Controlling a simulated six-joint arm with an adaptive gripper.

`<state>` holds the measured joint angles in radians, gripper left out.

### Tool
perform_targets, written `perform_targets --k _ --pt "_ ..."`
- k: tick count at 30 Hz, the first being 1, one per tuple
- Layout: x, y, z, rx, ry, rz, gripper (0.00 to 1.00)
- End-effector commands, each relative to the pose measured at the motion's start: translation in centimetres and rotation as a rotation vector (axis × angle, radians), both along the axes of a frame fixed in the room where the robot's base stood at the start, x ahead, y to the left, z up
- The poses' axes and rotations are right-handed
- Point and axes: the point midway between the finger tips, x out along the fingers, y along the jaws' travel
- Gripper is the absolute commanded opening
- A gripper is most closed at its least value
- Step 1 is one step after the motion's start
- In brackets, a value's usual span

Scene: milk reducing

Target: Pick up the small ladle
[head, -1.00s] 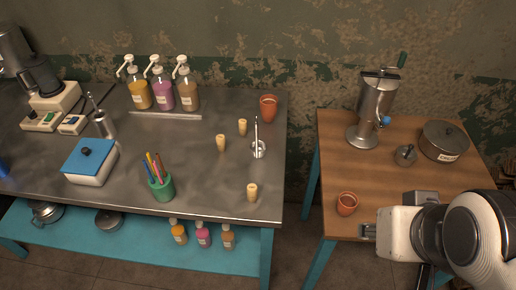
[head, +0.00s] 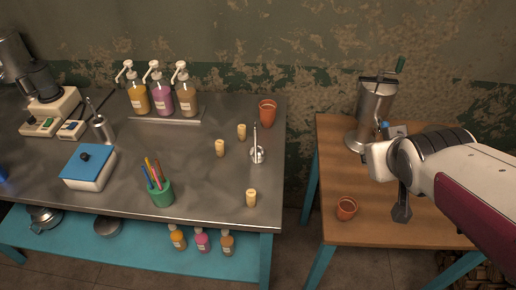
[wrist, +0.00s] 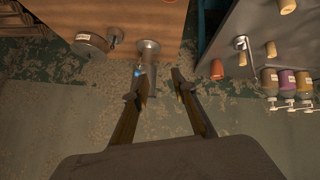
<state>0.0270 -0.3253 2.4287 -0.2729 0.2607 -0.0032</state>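A small metal ladle (head: 257,154) stands near the right end of the grey table, its thin handle pointing up. It also shows in the wrist view (wrist: 241,42), toward the upper right. My gripper (wrist: 162,84) is open and empty in the wrist view, its two dark fingers apart. The metal dispenser (wrist: 149,48) appears beyond the gap between them. In the head view my gripper end is over the wooden table, to the right of the ladle and well away from it.
Several small tan cups (head: 251,198) stand around the ladle, with an orange cup (head: 268,112) behind it. A pen holder (head: 160,192) and pump bottles (head: 187,95) are further left. A gap separates the tables.

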Motion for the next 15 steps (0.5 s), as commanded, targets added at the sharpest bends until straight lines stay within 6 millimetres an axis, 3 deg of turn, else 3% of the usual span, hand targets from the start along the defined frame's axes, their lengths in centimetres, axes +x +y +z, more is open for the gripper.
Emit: perform_targets --k 15 --pt "10.1 2.6 -2.9 -0.058 -0.159 0.215 0.26"
